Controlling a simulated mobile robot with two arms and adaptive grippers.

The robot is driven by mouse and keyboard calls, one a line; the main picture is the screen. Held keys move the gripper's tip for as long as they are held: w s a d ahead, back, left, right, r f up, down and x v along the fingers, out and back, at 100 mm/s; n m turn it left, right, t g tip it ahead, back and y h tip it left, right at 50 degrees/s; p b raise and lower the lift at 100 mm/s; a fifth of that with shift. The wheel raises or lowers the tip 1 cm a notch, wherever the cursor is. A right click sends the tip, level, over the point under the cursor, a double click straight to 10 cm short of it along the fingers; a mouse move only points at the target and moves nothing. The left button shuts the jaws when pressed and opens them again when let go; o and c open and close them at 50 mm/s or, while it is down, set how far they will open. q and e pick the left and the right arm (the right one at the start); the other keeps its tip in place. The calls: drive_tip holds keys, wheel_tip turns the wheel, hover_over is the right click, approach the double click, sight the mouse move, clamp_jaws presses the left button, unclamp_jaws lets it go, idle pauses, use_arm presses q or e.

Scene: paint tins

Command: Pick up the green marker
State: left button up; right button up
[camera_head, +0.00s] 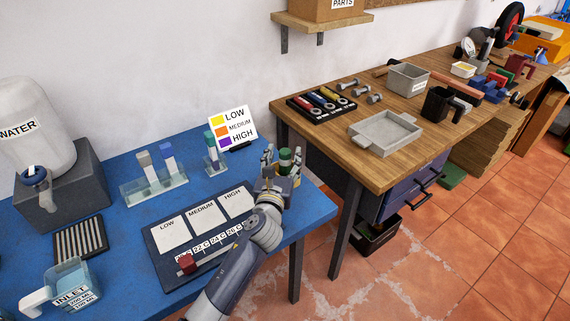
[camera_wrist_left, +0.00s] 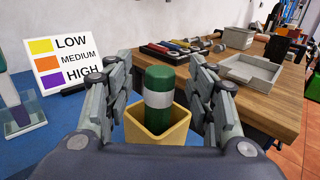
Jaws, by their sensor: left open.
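The green marker (camera_wrist_left: 160,80), dark green with a white band, stands upright in a yellow square cup (camera_wrist_left: 142,134) in the left wrist view. In the head view the marker (camera_head: 285,154) shows at the right end of the blue table. My left gripper (camera_head: 281,158) is open, with one finger on each side of the marker; in the left wrist view I see gaps between the fingers and the marker. The cup is mostly hidden behind the gripper in the head view. My right gripper is not in view.
A LOW/MEDIUM/HIGH sign (camera_head: 233,129) and a glass holder (camera_head: 215,164) stand just left of the gripper. A dark board with labelled squares (camera_head: 165,237) lies beside my arm. A wooden workbench (camera_head: 334,142) with a grey tray (camera_head: 385,134) is to the right.

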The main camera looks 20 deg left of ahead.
use_arm(q)
drive_tip(key=w, duration=0.2)
drive_tip(key=shift+w+a, duration=0.15)
drive_tip(key=shift+w, duration=0.25)
drive_tip(key=shift+c, duration=0.8)
drive_tip(key=c, duration=1)
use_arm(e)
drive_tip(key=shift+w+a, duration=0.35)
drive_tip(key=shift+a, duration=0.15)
use_arm(q)
drive_tip(key=shift+r, duration=0.1)
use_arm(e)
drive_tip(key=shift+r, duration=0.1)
use_arm(q)
drive_tip(key=shift+r, duration=0.35)
wheel_tip(320, 180, up, 9)
drive_tip(key=shift+r+p, duration=0.1)
drive_tip(key=shift+p, duration=1.15)
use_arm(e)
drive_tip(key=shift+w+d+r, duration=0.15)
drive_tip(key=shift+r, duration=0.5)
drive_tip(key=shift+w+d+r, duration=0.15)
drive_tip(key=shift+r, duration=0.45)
